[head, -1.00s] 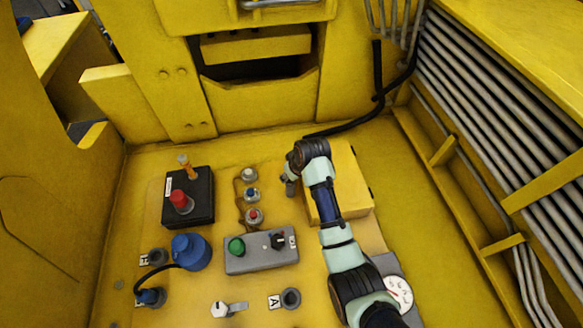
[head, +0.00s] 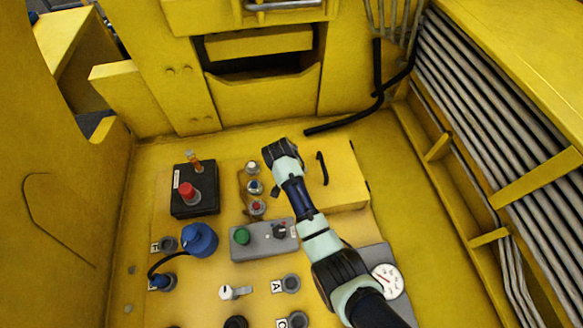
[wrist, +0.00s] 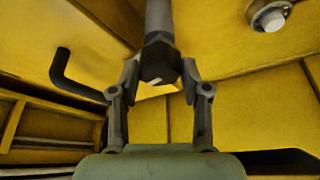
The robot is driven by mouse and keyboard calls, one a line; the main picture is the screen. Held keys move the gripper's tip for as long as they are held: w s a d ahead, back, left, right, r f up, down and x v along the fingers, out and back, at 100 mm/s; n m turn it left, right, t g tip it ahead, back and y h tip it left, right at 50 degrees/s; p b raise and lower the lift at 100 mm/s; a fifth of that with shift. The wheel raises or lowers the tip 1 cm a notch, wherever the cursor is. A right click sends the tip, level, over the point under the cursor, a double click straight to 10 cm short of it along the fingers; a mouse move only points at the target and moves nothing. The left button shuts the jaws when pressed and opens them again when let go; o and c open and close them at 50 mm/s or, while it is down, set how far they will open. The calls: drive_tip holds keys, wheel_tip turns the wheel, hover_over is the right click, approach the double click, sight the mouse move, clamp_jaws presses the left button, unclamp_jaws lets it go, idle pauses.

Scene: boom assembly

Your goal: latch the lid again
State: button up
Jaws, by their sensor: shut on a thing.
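The yellow box with its lid (head: 345,185) stands to the right of my wrist in the head view. Its lid looks down, and a black bent handle (head: 322,168) is on top; it also shows in the wrist view (wrist: 75,75). My gripper (wrist: 160,72) has its two fingers closed on the sides of a dark blocky piece (wrist: 160,62) at the end of a grey rod. This looks like the lid's latch, but I cannot be sure. In the head view my wrist hides the fingers and the box's left side.
Left of the box are several small knobs (head: 254,187), a grey box with a green button (head: 242,236), a black box with a red button (head: 187,190) and a blue plug (head: 199,240). A black hose (head: 345,122) lies behind. Grey pipes (head: 480,110) line the right wall.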

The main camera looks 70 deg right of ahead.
drive_tip(key=shift+m+g+b, duration=0.35)
drive_tip(key=shift+m+g, duration=0.15)
drive_tip(key=shift+m, duration=0.9)
drive_tip(key=o, duration=1.1)
drive_tip(key=shift+o, duration=0.2)
drive_tip(key=v, duration=1.2)
drive_tip(key=shift+w, duration=0.25)
drive_tip(key=shift+d, duration=0.1)
